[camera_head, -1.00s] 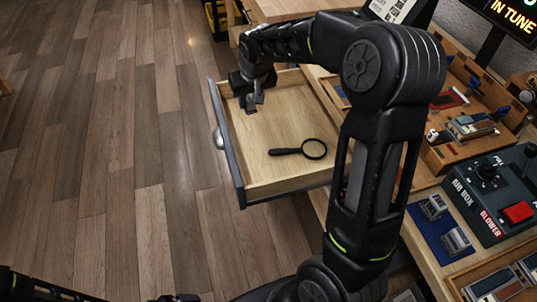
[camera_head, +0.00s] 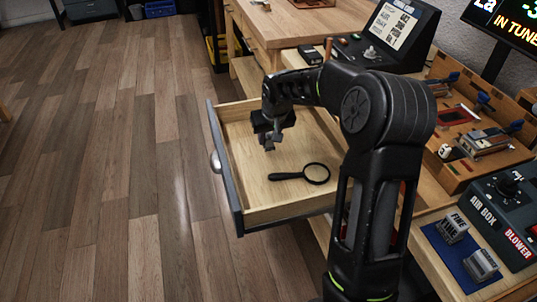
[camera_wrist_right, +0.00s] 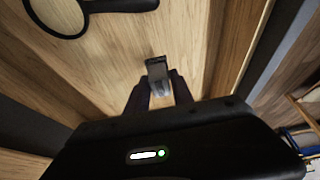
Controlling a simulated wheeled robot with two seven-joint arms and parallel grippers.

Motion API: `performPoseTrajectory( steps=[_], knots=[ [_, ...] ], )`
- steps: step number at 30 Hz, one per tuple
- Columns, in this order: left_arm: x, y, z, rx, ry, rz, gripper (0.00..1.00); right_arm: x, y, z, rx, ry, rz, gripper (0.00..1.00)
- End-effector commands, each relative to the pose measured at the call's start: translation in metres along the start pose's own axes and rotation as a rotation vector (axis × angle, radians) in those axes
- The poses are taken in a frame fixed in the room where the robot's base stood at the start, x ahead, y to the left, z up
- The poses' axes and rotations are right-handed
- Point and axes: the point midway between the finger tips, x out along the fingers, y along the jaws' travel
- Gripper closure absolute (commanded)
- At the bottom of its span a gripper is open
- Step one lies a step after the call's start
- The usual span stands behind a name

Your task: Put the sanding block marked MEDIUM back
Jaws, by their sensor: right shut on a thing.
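My right gripper (camera_head: 270,136) is over the open drawer (camera_head: 233,178), pointing down. It is shut on a small grey block, which shows between the fingertips in the right wrist view (camera_wrist_right: 157,70). No marking is readable on the held block. A blue mat (camera_head: 447,257) on the bench at right carries a grey sanding block marked FINE (camera_head: 453,228) and another grey block (camera_head: 482,264) whose label I cannot read clearly. My left gripper is not in view.
A black magnifying glass (camera_head: 290,176) lies in the drawer, close to my gripper. The air box (camera_head: 500,215) with a red blower button stands behind the mat. A wooden tray of tools (camera_head: 462,165) is farther back. My right arm covers part of the bench.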

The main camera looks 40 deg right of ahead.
Motion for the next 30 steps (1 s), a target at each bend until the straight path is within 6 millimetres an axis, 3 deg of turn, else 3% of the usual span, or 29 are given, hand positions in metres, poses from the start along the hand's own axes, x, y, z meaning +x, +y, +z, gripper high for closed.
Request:
performPoseTrajectory(
  steps=[3, 13, 22, 30],
  knots=[
    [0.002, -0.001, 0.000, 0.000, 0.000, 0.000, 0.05, 0.009, 0.000, 0.004, 0.001, 0.000, 0.000, 1.00],
    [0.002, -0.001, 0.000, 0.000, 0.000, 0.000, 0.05, 0.013, 0.000, 0.006, 0.001, -0.001, 0.000, 1.00],
    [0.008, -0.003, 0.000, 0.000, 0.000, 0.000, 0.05, 0.052, 0.000, 0.022, 0.001, -0.001, 0.000, 1.00],
    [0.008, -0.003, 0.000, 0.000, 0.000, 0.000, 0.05, 0.055, 0.000, 0.023, 0.001, 0.000, 0.000, 1.00]
  ],
)
